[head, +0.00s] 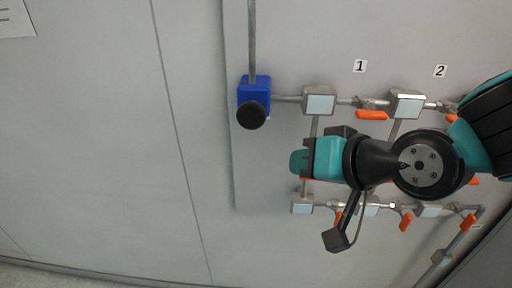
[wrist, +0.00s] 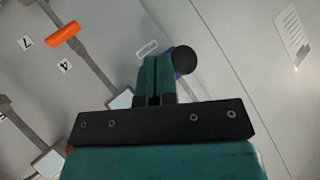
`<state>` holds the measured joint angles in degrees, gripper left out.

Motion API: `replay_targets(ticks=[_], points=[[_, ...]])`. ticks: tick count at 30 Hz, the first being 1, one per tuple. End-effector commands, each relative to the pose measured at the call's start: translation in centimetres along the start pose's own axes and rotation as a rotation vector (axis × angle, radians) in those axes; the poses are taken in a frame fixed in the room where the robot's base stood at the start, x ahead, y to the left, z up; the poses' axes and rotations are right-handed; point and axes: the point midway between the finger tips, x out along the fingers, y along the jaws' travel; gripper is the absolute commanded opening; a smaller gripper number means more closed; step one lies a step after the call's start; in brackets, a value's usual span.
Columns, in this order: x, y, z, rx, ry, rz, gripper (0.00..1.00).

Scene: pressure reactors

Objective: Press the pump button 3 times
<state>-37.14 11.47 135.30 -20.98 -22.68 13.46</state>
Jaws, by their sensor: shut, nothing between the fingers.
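The pump button is likely the round black knob (head: 251,116) on the blue box (head: 254,88) at the upper left of the pipework. In the wrist view the black knob (wrist: 184,60) shows just right of my fingertips, with a little of the blue box (wrist: 177,75) behind it. My gripper (head: 296,162) is shut and empty, below and right of the knob in the head view. Its teal fingers (wrist: 156,66) lie together in the wrist view. The knob looks apart from the fingers; the depth between them is hard to tell.
Grey pipes with square boxes (head: 319,100) and orange valve handles (head: 371,115) run across the panel. Labels 1 (head: 360,66) and 2 (head: 440,71) sit above them. My arm hides part of the lower pipes.

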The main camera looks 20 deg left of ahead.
Motion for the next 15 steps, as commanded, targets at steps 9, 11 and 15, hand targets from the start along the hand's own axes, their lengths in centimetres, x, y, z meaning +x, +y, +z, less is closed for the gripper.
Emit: replay_targets(ticks=[9, 11, 15], points=[[-13.4, 6.0, 8.7, -0.054, -0.502, 0.18, 0.0], [-15.2, 6.3, 10.1, -0.059, -0.571, 0.192, 0.0], [-17.9, 6.5, 12.1, -0.064, -0.674, 0.206, 0.0]])
